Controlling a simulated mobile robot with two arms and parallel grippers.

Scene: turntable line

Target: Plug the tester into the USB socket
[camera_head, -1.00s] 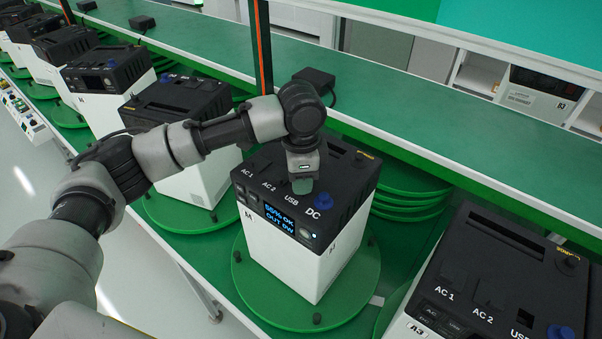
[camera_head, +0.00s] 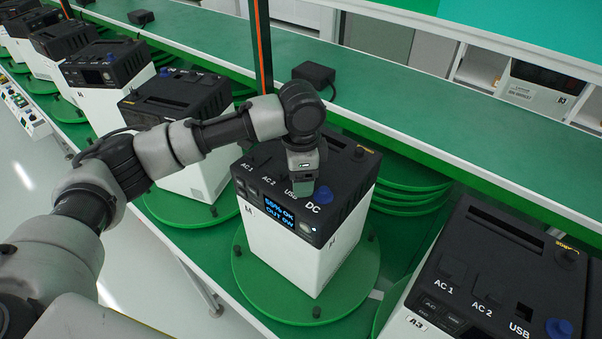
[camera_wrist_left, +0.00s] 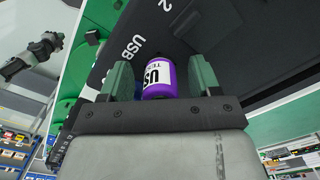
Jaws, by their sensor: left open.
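The tester, a purple cylinder (camera_wrist_left: 158,78) with a white label, stands between the fingers of my left gripper (camera_wrist_left: 160,82) in the left wrist view. The gripper is open, with a gap on each side of the tester. In the head view the left gripper (camera_head: 303,188) points down onto the black top of the middle power station (camera_head: 262,196), at the USB label. There the fingers hide the tester and the USB socket. I cannot tell how deep the tester sits. My right gripper is not visible.
A blue knob (camera_head: 323,196) stands close to the right of the left gripper. The station stands on a green turntable (camera_head: 255,277). Another station (camera_head: 490,270) is at the right, and several more line up at the left. A black adapter (camera_head: 313,73) lies on the back shelf.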

